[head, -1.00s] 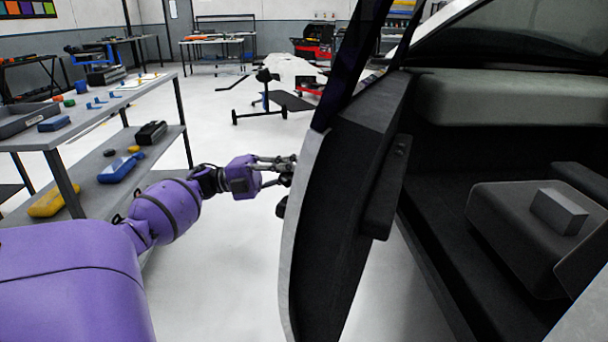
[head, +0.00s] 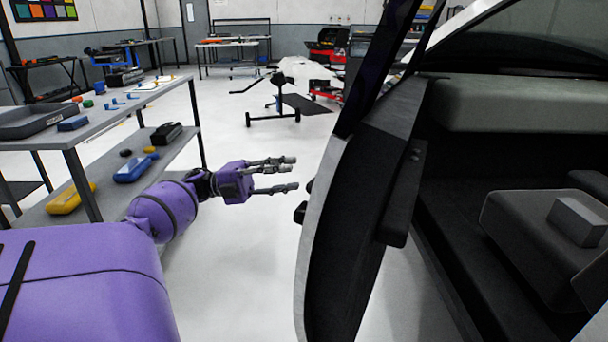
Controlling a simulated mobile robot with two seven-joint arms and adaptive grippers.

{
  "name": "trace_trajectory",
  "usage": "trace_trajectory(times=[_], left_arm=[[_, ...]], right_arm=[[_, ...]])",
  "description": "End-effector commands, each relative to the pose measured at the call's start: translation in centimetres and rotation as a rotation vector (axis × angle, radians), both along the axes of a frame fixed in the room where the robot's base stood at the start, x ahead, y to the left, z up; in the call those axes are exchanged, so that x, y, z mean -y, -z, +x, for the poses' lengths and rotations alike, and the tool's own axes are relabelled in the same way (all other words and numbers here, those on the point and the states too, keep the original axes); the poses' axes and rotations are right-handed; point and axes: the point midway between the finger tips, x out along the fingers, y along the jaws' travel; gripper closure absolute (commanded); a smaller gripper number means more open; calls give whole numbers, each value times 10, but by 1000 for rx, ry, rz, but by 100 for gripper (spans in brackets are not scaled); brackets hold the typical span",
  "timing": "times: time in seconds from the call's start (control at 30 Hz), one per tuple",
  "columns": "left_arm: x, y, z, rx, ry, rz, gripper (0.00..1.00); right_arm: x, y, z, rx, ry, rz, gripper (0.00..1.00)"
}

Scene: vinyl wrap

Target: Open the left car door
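The left car door (head: 352,215) stands swung open in the middle of the head view, its edge and dark inner side towards me. Dark parts, perhaps the door handle (head: 301,212), stick out on its outer side at the left. The car's interior (head: 480,200) shows through the opening at the right. My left gripper (head: 285,174) is open and empty, just left of the door's outer side, its fingers pointing at the door with a small gap. My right gripper is not in view.
A workbench with a grey top (head: 100,118) and lower shelf stands at the left, holding trays and small tools. A wheeled stand (head: 272,118) is on the floor behind. The white floor between bench and door is clear.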

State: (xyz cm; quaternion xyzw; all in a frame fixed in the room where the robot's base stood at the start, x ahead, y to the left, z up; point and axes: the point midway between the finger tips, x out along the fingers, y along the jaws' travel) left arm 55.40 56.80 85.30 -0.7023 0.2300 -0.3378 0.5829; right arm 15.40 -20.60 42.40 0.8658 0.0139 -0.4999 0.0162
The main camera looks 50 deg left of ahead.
Motion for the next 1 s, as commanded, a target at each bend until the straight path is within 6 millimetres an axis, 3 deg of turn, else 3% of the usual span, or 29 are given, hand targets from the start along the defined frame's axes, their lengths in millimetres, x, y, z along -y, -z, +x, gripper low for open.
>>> trace_trajectory(times=[0.1,0.3,0.67,0.93,1.0], left_arm=[[-19,5,-16,-2,-3,1,66],[-37,10,-33,0,-1,1,66],[-42,11,-38,1,1,1,66],[-41,15,-37,-6,-6,-4,100],[-37,29,-35,-30,-27,-21,100]], right_arm=[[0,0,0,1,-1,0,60],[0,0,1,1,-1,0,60],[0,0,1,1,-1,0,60],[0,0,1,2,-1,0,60],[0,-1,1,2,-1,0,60]])
